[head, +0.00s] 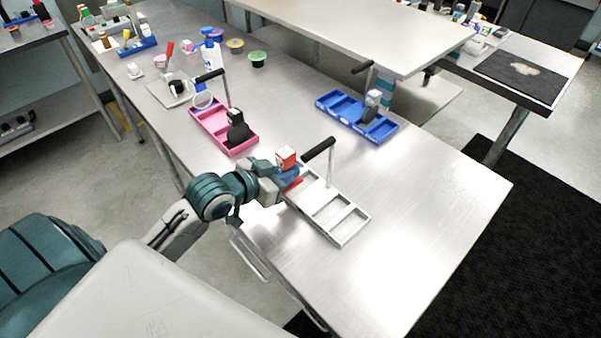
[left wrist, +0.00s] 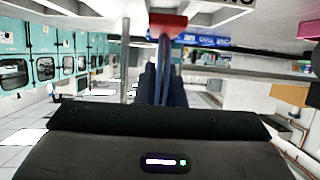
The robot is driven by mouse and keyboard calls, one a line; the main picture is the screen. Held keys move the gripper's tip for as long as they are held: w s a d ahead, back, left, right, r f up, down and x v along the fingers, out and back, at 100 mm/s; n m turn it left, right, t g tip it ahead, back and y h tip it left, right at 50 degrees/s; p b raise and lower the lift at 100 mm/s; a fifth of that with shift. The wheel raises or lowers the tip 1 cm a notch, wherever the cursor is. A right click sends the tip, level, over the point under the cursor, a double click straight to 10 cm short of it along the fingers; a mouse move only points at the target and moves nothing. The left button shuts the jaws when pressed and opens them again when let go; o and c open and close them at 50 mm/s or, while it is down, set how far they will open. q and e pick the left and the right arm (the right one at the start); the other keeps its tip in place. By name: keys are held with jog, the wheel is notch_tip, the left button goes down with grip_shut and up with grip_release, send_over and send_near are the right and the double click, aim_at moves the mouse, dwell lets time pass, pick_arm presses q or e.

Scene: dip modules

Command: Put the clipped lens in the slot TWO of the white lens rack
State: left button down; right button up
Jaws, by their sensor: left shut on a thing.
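The white lens rack (head: 357,236) lies on the metal table, with several open slots and a black-handled post at its far side. My left gripper (head: 291,178) is over the rack's far left end. It is shut on a red clip (head: 293,185). The same red piece shows between the fingertips (left wrist: 165,36) in the left wrist view (left wrist: 167,24), close by the white rack's edge (left wrist: 205,18). My right gripper is out of view.
Bottles and small cups fill the far left of the table. The near right tabletop (head: 420,220) is clear.

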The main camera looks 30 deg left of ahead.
pick_arm(q)
jog(key=w, duration=0.2)
jog(key=w+d, duration=0.1)
jog(key=w, duration=0.1)
jog(key=shift+d+f+p, duration=0.1)
jog(key=shift+d+p, duration=0.1)
jog(key=shift+p, duration=0.2)
notch_tip(320, 180, down, 3)
jog(key=shift+r+p, duration=0.2)
jog(key=shift+p, duration=0.25)
jog(key=shift+f, duration=0.55)
jog(key=shift+f, duration=0.1)
jog(key=c, duration=2)
grip_release()
jog(key=shift+f, duration=0.1)
jog(key=o, duration=0.5)
jog(key=shift+r, duration=0.2)
